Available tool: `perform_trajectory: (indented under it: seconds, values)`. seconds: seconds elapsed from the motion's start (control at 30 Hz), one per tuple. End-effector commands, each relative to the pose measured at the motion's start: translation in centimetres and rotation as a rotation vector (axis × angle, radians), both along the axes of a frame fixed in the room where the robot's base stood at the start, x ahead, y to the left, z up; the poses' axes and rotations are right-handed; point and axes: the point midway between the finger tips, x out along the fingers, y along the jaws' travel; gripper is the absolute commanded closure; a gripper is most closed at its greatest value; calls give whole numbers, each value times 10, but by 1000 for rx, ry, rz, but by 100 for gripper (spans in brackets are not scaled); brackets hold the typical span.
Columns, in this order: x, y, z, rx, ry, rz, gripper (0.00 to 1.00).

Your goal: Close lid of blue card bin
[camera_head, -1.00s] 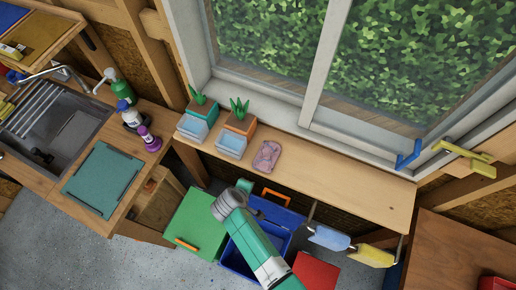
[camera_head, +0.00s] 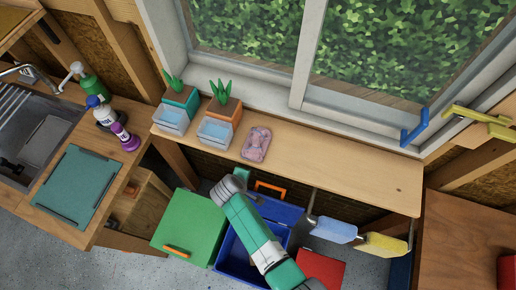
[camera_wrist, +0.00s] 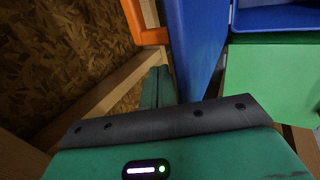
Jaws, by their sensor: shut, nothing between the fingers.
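The blue card bin (camera_head: 226,271) stands below the bench with its top open. Its blue lid (camera_head: 283,212) stands raised at the back, with an orange handle (camera_head: 270,187) on its upper edge. In the wrist view the lid (camera_wrist: 196,40) is a steep blue panel, with the orange handle (camera_wrist: 150,36) to its left. My gripper (camera_head: 241,174) is at the lid's upper left in the head view, partly hidden by my wrist. In the wrist view my gripper (camera_wrist: 158,85) is shut and empty, close beside the lid's lower part; I cannot tell whether they touch.
A green-lidded bin (camera_head: 190,228) stands left of the blue one, and a red lid (camera_head: 321,268) is to the right. The wooden bench (camera_head: 340,182) overhangs behind.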

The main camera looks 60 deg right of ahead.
Motion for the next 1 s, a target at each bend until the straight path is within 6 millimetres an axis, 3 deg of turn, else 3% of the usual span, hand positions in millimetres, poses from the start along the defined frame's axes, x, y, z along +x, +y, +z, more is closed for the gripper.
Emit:
perform_trajectory:
  seconds: [0.17,0.7,1.0]
  values:
    - [-1,3,1,0,0,0,100]
    - [-9,40,0,0,1,0,100]
    - [-10,44,-1,0,0,0,100]
